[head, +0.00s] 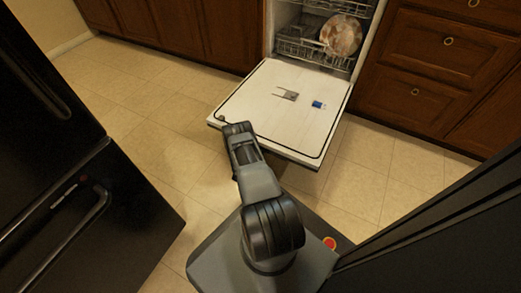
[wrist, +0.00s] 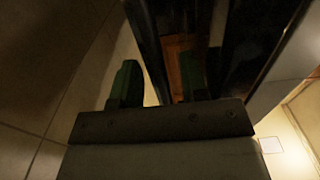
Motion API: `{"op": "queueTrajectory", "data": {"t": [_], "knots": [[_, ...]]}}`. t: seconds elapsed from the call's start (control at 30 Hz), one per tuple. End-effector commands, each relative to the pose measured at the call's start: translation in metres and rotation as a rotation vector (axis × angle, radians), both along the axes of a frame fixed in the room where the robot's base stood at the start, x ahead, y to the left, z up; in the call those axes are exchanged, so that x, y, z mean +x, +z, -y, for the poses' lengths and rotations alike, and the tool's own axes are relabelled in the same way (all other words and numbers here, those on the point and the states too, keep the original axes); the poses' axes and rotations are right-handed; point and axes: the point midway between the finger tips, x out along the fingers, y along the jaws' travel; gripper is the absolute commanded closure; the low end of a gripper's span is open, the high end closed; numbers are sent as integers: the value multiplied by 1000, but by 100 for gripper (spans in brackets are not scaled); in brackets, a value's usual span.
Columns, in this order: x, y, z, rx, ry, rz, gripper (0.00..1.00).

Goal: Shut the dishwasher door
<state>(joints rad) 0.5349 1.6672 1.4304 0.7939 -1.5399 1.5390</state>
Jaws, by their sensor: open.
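The dishwasher door (head: 262,108) is folded down, its pale inner face up and roughly level, with a detergent compartment in the middle. The dishwasher (head: 284,16) is open behind it. My gripper (head: 226,121) is at the door's near left corner in the head view; its fingers are hard to make out there, and I cannot tell whether they touch the door. In the wrist view my gripper (wrist: 172,78) shows two green-tipped fingers spread apart, with nothing held between them. A dark glossy surface lies beyond them, probably the door's outer side.
A rack with a plate (head: 341,36) is inside the dishwasher. Brown cabinets (head: 420,92) flank it. A black fridge (head: 75,190) stands at the left, and a dark appliance (head: 440,215) at the right. Tiled floor (head: 150,110) is clear left of the door.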

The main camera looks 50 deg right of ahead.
Motion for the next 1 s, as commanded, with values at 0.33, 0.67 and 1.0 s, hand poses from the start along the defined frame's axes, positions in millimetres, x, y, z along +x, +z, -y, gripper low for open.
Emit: {"op": "queueTrajectory", "data": {"t": [0.33, 0.67, 1.0], "knots": [[0, 0, 0, 0, 0, 0, 74], [0, 0, 0, 0, 0, 0, 100], [1, 2, -1, 1, 1, 0, 100]]}}
